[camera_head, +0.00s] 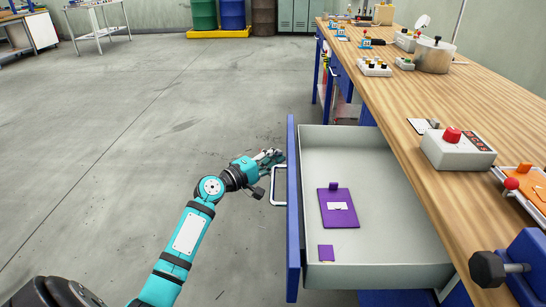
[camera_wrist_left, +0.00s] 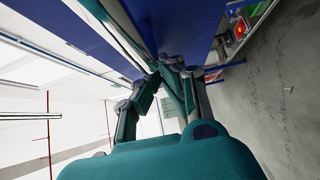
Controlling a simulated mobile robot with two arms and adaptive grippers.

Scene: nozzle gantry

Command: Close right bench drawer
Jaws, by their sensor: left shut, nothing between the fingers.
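The bench drawer (camera_head: 380,180) is pulled far out from under the wooden-topped workbench. Its blue front panel (camera_head: 293,225) faces left and carries a pale loop handle (camera_head: 278,187). My left gripper (camera_head: 275,157) is shut and empty just outside the front panel, at the far end of the handle. In the left wrist view its fingertips (camera_wrist_left: 170,68) are together close to a blue surface; I cannot tell whether they touch it. Inside the drawer lie a purple plate (camera_head: 337,215) and a small purple piece (camera_head: 326,253). My right gripper is not in view.
The bench top (camera_head: 470,95) carries a grey box with a red button (camera_head: 455,150), a metal pot (camera_head: 434,55) and an orange device (camera_head: 530,182) near the edge. A dark hex-headed part (camera_head: 488,268) sits at lower right. The floor (camera_head: 120,150) left of the drawer is clear.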

